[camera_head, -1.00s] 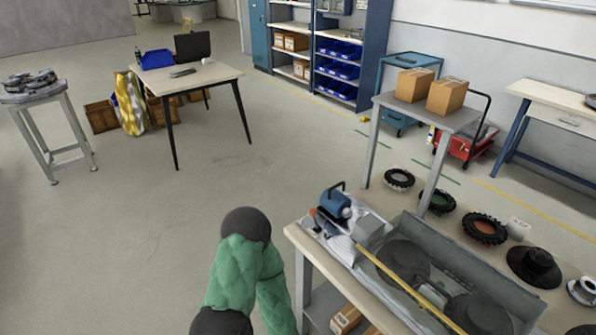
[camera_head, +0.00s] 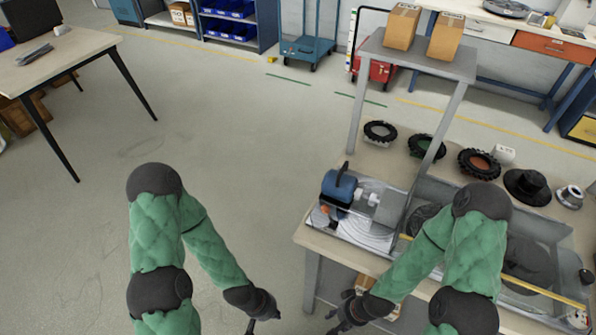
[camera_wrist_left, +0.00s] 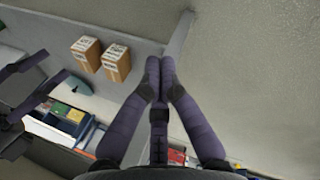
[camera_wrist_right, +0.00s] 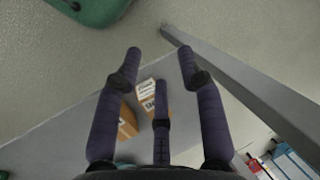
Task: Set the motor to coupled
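The blue motor (camera_head: 340,187) stands on a light plate at the left end of the workbench (camera_head: 318,232), with a silver shaft on its right side. A grey block (camera_head: 389,207) sits to the right of the shaft. A gap seems to lie between them, but I cannot tell whether they are joined. My left gripper (camera_head: 262,322) is left of the bench, low in the head view; its fingertips (camera_wrist_left: 160,66) meet with nothing between them. My right gripper (camera_head: 343,322) is in front of the bench, below the motor in the picture; its fingers (camera_wrist_right: 159,58) are apart and empty.
A grey tray (camera_head: 565,232) with dark round parts and a yellow bar fills the bench's right. A raised shelf (camera_head: 440,58) with two cartons stands behind, its post near the motor. Tyres (camera_head: 380,132) lie behind the tray. Floor left of the bench is clear.

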